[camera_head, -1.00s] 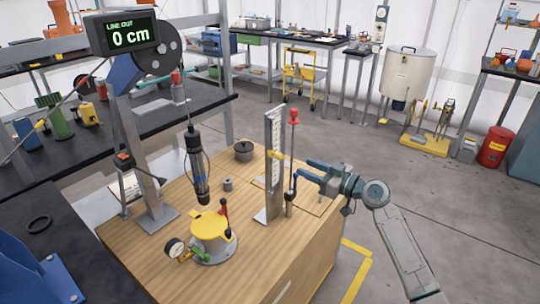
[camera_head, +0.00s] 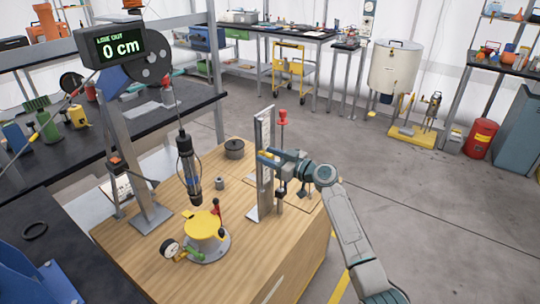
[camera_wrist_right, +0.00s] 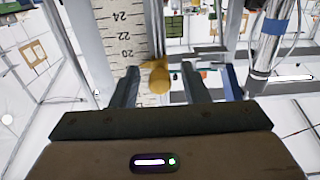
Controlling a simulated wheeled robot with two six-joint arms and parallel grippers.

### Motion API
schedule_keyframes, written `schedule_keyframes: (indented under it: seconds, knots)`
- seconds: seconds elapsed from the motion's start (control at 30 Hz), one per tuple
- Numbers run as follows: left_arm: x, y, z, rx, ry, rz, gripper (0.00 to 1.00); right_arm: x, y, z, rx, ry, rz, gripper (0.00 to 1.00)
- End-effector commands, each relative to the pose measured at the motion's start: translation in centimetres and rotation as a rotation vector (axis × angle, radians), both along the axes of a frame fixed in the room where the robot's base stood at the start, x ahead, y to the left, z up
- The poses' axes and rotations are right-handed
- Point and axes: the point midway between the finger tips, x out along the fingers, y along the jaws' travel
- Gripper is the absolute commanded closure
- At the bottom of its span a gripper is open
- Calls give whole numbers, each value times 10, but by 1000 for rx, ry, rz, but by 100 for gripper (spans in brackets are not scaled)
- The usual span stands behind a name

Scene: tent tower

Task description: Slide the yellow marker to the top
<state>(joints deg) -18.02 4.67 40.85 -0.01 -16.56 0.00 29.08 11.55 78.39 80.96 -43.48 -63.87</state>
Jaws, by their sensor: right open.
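The yellow marker (camera_wrist_right: 158,77) sits on the upright white scale (camera_wrist_right: 124,30), a little below the number 20 in the right wrist view. My left gripper is not in view.
A red-topped rod (camera_head: 282,125) stands just right of the scale, close to my right gripper. A hanging dark cylinder (camera_head: 187,168), a yellow-topped device (camera_head: 204,228) and a dark pot (camera_head: 234,148) are to the left. The wooden bench (camera_head: 262,262) is bare in front.

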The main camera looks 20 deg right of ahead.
Motion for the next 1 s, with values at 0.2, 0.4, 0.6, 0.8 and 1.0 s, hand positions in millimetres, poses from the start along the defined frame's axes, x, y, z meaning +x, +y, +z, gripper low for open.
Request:
schedule_keyframes:
  seconds: [0.2,0.4,0.6,0.8,1.0]
  knots:
    - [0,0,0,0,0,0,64,0,0,0,0,0,0,63]
    - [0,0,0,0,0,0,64,0,0,0,0,0,0,100]
    - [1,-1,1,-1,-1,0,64,0,0,4,-1,-1,0,100]
    - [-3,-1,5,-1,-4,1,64,0,-1,47,-2,-5,-1,100]
    - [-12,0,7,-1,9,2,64,0,-1,84,0,-4,-1,100]
